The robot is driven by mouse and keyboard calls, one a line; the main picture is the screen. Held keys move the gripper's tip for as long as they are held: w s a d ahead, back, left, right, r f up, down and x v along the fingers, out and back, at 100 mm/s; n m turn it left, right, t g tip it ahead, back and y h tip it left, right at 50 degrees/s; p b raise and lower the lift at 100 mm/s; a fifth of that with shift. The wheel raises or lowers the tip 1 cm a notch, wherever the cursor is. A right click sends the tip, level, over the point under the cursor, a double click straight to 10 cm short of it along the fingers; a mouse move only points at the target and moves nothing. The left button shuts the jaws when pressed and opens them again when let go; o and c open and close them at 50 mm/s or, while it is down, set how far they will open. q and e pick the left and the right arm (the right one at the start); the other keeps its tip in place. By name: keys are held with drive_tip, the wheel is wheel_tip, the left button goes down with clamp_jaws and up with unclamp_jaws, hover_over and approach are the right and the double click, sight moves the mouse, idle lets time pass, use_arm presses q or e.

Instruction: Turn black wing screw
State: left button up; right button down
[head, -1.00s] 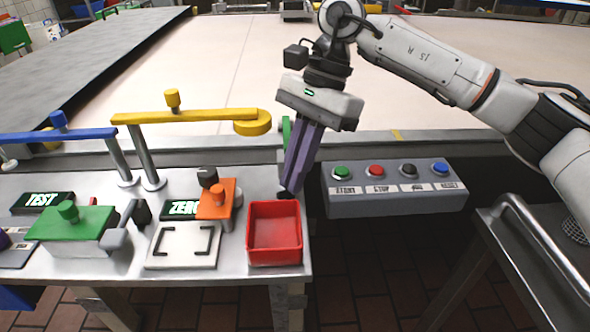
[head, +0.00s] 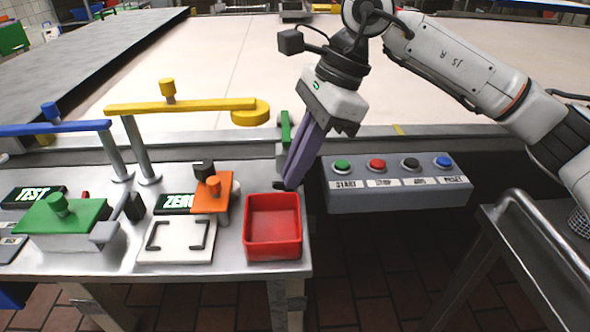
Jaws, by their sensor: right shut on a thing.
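My right gripper (head: 290,184), with long purple fingers, reaches down from the upper right in the head view. Its fingertips are behind the red bin, near the table's right end. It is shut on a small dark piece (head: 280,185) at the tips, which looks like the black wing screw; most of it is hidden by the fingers. The gripper is tilted, its wrist to the upper right of the tips. My left gripper is not in view.
The red bin (head: 273,253) stands just in front of the fingertips. A button panel (head: 400,197) is to the right. A green upright piece (head: 285,130) stands behind the fingers.

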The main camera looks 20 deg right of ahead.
drive_tip(key=shift+s+f+m+t+b, duration=0.1)
drive_tip(key=shift+m+t+b, duration=0.3)
drive_tip(key=shift+m, duration=0.5)
drive_tip(key=m+b, duration=0.1)
drive_tip(key=m, duration=0.1)
drive_tip(key=m+t+b, duration=0.1)
drive_tip(key=m, duration=0.1)
drive_tip(key=shift+s+a+m+t+h, duration=0.1)
drive_tip(key=shift+s+m+t+h, duration=0.1)
drive_tip(key=shift+m+t+h, duration=0.15)
drive_tip(key=shift+s+a+m+t+h+b, duration=0.1)
drive_tip(key=shift+m+t+h+b, duration=0.3)
drive_tip(key=shift+m, duration=0.85)
drive_tip(key=shift+m+h, duration=0.25)
drive_tip(key=shift+m, duration=0.25)
drive_tip(key=c, duration=1.9)
unclamp_jaws()
drive_tip(key=shift+r, duration=0.2)
